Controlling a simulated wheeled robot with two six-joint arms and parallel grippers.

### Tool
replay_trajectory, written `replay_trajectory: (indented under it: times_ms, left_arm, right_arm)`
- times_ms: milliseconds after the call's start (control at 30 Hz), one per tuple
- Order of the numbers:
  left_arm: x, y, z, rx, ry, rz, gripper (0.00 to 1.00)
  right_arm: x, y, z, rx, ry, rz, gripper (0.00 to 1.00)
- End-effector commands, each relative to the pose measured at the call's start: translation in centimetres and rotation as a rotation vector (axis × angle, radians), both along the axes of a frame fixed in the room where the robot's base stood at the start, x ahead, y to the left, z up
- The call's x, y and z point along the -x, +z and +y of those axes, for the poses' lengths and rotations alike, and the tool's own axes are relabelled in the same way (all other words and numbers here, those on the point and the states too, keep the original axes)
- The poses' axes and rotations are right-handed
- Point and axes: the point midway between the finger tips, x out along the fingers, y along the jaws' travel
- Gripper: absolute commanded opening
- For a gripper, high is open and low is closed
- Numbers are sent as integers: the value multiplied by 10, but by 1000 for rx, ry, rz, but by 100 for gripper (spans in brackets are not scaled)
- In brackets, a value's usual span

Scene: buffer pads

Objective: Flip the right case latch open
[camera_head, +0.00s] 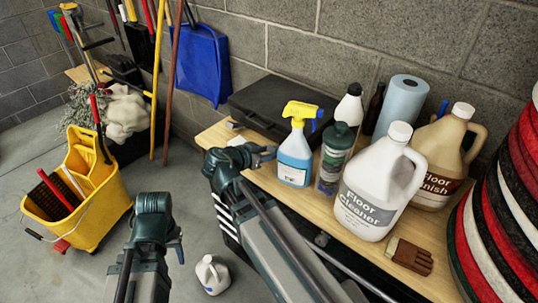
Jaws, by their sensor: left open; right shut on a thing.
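The black case (280,98) lies with its lid down at the back of the wooden bench, against the wall. My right gripper (268,153) reaches in front of the case, just left of the spray bottle. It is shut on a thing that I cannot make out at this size. The case's latches cannot be made out; the right part of its front is hidden by the spray bottle and my gripper. My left gripper (179,250) is open and empty, low over the floor to the left of the bench.
The spray bottle (296,145), green bottle (334,158), floor cleaner jug (378,185) and floor finish jug (440,155) crowd the bench (440,285) right of my gripper. Stacked pads (505,215) stand far right. A yellow mop bucket (95,200) and white jug (212,274) are on the floor.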

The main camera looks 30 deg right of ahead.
Motion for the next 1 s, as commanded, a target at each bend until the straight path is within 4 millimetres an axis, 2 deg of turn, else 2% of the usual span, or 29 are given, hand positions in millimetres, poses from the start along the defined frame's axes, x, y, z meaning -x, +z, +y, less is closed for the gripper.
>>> replay_trajectory:
  times_ms: [367,400,533,1000]
  left_arm:
    - [0,-1,0,0,0,0,50]
    - [0,-1,0,0,0,0,50]
    - [0,-1,0,0,0,0,50]
    - [0,3,0,0,0,0,50]
  right_arm:
    - [1,-1,0,1,-1,0,0]
    - [1,-1,0,1,-1,0,48]
    - [0,0,0,1,-1,0,71]
    - [1,3,-1,2,0,-1,72]
